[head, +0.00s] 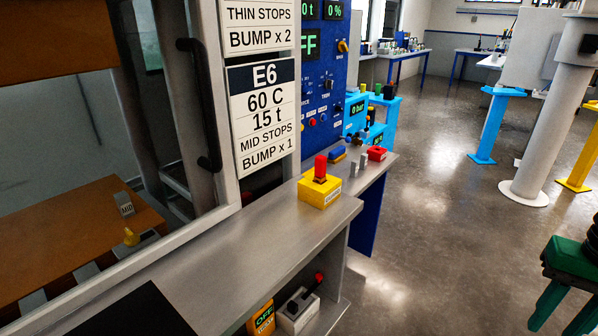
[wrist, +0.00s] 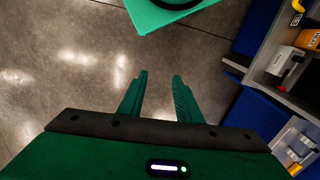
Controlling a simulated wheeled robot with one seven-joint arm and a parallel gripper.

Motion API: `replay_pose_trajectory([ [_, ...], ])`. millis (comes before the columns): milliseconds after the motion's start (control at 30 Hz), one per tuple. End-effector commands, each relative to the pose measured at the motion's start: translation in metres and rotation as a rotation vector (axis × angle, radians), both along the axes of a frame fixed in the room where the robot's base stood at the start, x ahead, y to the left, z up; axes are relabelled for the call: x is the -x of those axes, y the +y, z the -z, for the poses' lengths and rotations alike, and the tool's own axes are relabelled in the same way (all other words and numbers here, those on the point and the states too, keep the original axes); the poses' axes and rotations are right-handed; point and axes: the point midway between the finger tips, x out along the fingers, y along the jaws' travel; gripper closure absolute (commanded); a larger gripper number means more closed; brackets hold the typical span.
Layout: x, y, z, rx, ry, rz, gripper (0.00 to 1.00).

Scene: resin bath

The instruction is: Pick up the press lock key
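My green gripper (head: 566,315) is at the right edge of the head view, over the floor and well apart from the yellow box. In the wrist view my gripper's two fingers (wrist: 159,77) are spread with only floor between them. The key is not recognisable in the wrist view.
The grey bench (head: 230,245) has a black mat (head: 140,310). A lower shelf holds an orange display unit (head: 261,319) and a pale box with a red-tipped lever (head: 301,306). A press door frame (head: 228,130) rises behind the bench. Open floor (head: 430,220) lies to the right.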

Motion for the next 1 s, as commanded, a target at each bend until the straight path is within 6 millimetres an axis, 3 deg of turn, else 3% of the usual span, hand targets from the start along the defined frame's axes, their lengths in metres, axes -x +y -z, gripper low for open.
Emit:
replay_pose_trajectory([
  [233,0.000,0.000,0.000,0.000,0.000,0.000,0.69],
  [300,0.000,0.000,0.000,0.001,-0.001,-0.001,0.62],
  [367,0.005,0.001,-0.008,0.002,-0.020,-0.016,0.62],
  [467,-0.022,0.010,-0.026,0.012,-0.053,-0.091,0.62],
  [567,-0.076,0.039,-0.057,0.020,-0.109,-0.254,0.62],
  [667,-0.141,0.086,-0.099,0.021,-0.183,-0.489,0.62],
  [700,-0.165,0.111,-0.116,0.017,-0.212,-0.591,0.62],
  [800,-0.210,0.178,-0.155,-0.001,-0.280,-0.845,0.62],
  [900,-0.235,0.242,-0.189,-0.028,-0.340,-1.072,0.62],
  [1000,-0.245,0.292,-0.215,-0.053,-0.388,-1.251,0.62],
])
